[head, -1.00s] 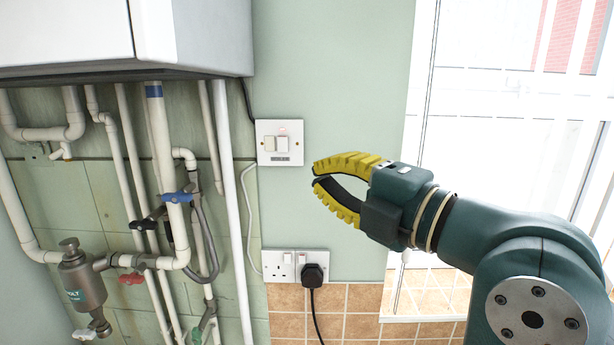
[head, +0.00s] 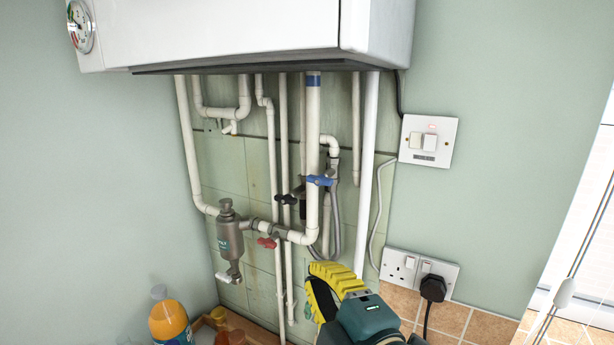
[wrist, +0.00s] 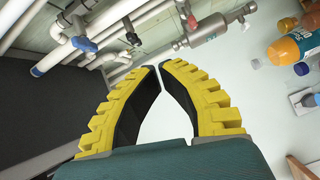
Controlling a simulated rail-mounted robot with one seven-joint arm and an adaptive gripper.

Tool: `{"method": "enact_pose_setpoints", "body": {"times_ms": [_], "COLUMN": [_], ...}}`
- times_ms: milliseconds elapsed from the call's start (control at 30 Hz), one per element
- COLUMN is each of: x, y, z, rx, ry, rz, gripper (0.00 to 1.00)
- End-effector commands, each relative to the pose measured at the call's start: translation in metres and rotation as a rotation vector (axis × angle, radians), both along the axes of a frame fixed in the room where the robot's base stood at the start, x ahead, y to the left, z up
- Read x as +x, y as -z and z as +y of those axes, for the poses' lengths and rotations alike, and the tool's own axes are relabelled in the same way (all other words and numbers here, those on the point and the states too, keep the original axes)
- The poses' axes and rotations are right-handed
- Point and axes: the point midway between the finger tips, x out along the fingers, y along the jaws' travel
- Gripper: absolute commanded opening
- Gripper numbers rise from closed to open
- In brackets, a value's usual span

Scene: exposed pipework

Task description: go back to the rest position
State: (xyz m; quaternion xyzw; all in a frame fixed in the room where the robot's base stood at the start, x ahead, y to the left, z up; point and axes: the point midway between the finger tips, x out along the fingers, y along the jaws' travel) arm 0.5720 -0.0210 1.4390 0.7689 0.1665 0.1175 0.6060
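My gripper (head: 314,277) is low in the head view, in front of the pipework and left of the double socket. It has two curved fingers with yellow ridged backs and dark inner faces.
A white boiler (head: 250,32) hangs above white pipes with a blue valve (head: 319,180), a red valve (head: 267,242) and a grey filter (head: 229,240). A switch (head: 428,141) and a double socket (head: 419,272) are at right. An orange bottle (head: 170,324) stands lower left.

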Motion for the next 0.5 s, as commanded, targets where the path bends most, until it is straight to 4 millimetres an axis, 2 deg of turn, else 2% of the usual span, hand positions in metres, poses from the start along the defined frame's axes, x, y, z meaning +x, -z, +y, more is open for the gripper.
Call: {"method": "enact_pose_setpoints", "body": {"times_ms": [33,133,267,400,500], "x": [-0.016,-0.05,-0.096,-0.136,-0.138], "y": [0.009,0.007,-0.018,-0.057,-0.061], "z": [0.015,0.017,-0.008,-0.039,-0.044], "rx": [0.108,0.377,0.745,1.117,1.371], "ry": [0.032,0.119,0.203,0.196,0.135], "rz": [0.019,0.034,-0.016,-0.107,-0.067], "gripper": [0.0,0.0,0.0,0.0,0.0]}}
